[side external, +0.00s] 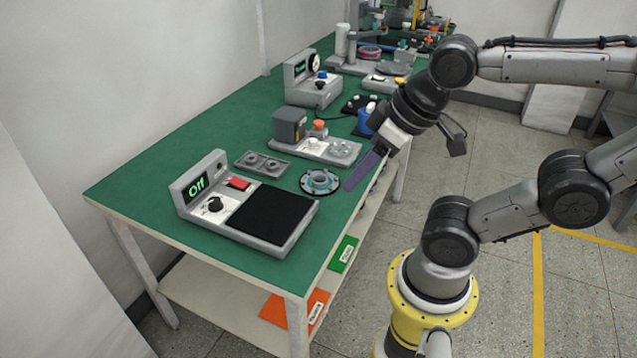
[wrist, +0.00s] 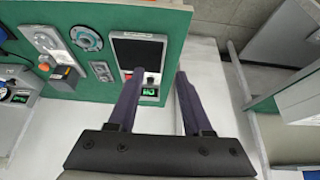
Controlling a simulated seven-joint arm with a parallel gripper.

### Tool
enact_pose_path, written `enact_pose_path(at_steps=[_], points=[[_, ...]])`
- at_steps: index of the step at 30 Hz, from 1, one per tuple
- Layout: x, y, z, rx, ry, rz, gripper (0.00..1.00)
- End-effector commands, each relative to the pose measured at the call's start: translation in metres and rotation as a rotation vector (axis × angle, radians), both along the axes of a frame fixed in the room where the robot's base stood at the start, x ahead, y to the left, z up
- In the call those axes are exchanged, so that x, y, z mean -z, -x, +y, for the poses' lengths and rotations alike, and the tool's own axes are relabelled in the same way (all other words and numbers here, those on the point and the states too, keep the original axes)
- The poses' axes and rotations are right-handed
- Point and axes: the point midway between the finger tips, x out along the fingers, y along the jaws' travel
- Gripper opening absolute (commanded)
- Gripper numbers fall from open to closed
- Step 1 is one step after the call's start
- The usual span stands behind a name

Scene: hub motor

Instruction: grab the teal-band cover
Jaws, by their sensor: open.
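The teal-band cover (side external: 319,181) is a round, grey, flanged disc with a teal ring and dark holes around its rim. It lies flat on the green table, between the black-plate device and the grey fixture. In the wrist view the cover (wrist: 86,38) shows at the upper left, left of both fingertips. My gripper (side external: 348,186) hangs at the table's front edge, just right of the cover in the side view. Its dark purple fingers (wrist: 158,75) are apart with nothing between them, and they do not touch the cover.
The device with a black plate (side external: 266,216) and "Off" screen stands left of the cover. A small grey two-ring tray (side external: 262,163) lies behind it. A grey fixture (side external: 315,149) with a dark box and orange knob stands farther back, near a blue bottle (side external: 366,120).

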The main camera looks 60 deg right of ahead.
Motion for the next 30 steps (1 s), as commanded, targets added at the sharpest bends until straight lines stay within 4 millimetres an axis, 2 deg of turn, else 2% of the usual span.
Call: enact_pose_path(at_steps=[14,20,21,30], points=[[0.0000,0.0000,0.0000,0.000,0.000,0.000,0.50],[0.0000,0.0000,0.0000,0.000,0.000,0.000,0.84],[0.0000,0.0000,0.0000,0.000,0.000,0.000,0.87],[-0.0001,0.0000,0.0000,-0.016,0.008,0.000,0.87]])
